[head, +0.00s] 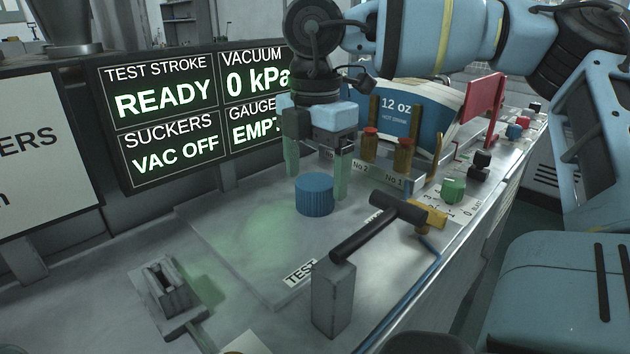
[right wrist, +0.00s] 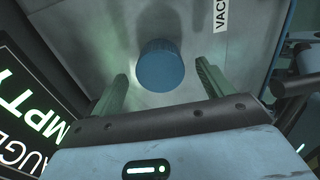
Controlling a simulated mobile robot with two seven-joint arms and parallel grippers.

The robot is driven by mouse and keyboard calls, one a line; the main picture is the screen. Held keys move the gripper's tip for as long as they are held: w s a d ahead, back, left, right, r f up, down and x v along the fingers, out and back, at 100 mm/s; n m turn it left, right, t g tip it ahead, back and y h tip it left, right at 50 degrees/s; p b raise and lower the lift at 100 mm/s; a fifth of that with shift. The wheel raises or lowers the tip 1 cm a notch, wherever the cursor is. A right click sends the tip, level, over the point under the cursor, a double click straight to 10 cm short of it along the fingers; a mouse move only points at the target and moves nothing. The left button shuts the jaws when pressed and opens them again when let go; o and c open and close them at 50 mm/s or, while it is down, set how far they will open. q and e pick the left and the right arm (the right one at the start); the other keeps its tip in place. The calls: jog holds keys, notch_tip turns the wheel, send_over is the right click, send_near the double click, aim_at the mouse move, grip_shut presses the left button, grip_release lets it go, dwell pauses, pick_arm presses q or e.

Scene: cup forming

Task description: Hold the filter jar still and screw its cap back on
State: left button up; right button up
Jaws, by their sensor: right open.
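The blue ribbed cap (head: 314,195) sits on the grey plate of the bench in the head view. It also shows in the right wrist view (right wrist: 160,66), between and beyond the fingertips. My right gripper (head: 316,170) is open, with its green fingers pointing down just above and behind the cap. I cannot make out the filter jar in either view. My left gripper is not in view.
A black-handled lever (head: 380,226) on a grey post stands right of the cap. A grey slotted block (head: 168,290) is at the front left. Brown posts (head: 385,150), a green knob (head: 453,190) and a display (head: 190,120) stand behind. The plate left of the cap is clear.

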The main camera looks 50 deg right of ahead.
aim_at(315, 181)
jog(key=shift+f, duration=1.3)
jog(key=c, duration=1.1)
notch_tip(315, 181, up, 10)
jog(key=shift+r+p, duration=0.1)
jog(key=shift+p, duration=0.3)
